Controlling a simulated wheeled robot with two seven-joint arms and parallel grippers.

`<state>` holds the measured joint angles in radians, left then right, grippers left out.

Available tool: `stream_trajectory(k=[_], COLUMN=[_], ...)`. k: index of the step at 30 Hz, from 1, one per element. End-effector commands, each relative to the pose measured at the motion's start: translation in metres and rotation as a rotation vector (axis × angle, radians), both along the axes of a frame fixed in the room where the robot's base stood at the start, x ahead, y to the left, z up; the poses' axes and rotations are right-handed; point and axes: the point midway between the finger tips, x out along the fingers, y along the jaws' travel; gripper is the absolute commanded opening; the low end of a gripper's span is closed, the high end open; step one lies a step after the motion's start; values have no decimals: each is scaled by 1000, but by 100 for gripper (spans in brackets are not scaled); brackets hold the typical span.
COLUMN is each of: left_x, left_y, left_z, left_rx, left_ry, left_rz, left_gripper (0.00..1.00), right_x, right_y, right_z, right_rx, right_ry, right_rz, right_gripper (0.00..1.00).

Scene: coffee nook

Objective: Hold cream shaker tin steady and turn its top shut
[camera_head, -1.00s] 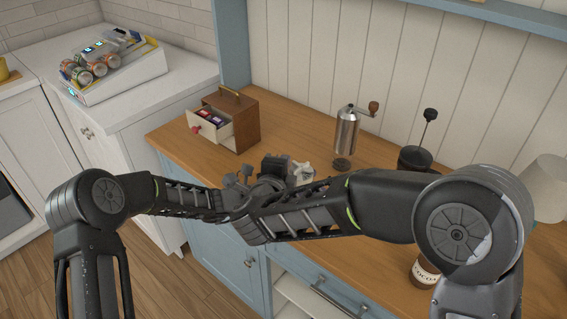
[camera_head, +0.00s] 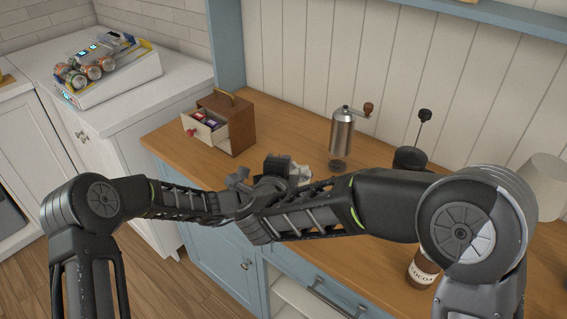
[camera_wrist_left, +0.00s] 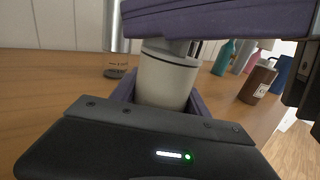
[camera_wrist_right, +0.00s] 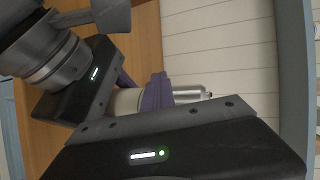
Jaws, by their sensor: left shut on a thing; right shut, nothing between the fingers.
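The cream shaker tin (camera_wrist_left: 164,82) stands upright in the left wrist view, with a grey band near its top. My left gripper (camera_wrist_left: 165,98) is shut on its body, a purple finger on each side. My right gripper (camera_wrist_right: 157,92) is shut with nothing between its fingers. Its purple fingers cross just above the tin's top in the left wrist view; whether they touch it I cannot tell. In the right wrist view, a pale part of the tin (camera_wrist_right: 128,101) shows beside the purple finger. In the head view my arms hide the tin and fingertips.
A steel hand grinder (camera_head: 342,135) stands behind on the wooden counter (camera_head: 255,165). A brown drawer box (camera_head: 228,122) is left of it. A cocoa jar (camera_head: 422,272) is at right, near the front edge. A can rack (camera_head: 115,75) is on the white counter.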

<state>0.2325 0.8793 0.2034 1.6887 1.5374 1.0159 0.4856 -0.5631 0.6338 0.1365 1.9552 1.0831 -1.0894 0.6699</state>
Motion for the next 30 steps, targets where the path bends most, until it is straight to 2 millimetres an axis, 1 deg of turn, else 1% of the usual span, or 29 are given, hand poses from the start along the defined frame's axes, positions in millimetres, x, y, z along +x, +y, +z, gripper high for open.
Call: stream_trajectory(k=[1, 5, 8, 15, 18, 23, 30], left_x=[3, 4, 4, 2, 2, 2, 1], left_y=[5, 6, 5, 3, 3, 2, 2], left_z=[-2, -2, -2, -2, -2, -2, -2], left_rx=[2, 4, 4, 3, 3, 3, 3], left_ry=[5, 5, 5, 6, 6, 6, 6], left_rz=[13, 15, 13, 10, 8, 7, 6], left_gripper=[8, 8, 7, 7, 7, 7, 7], right_x=[-3, -18, -35, -83, -98, -111, -112], right_y=[-4, -1, 3, 12, 15, 16, 17], right_z=[0, 5, 11, 26, 31, 35, 35], right_rx=[-3, -2, -1, 1, 1, 1, 1], right_ry=[1, 1, 0, 0, -1, 0, 0], right_rz=[-11, -8, -4, 3, 4, 3, 4], right_gripper=[0, 0, 0, 0, 0, 0, 0])
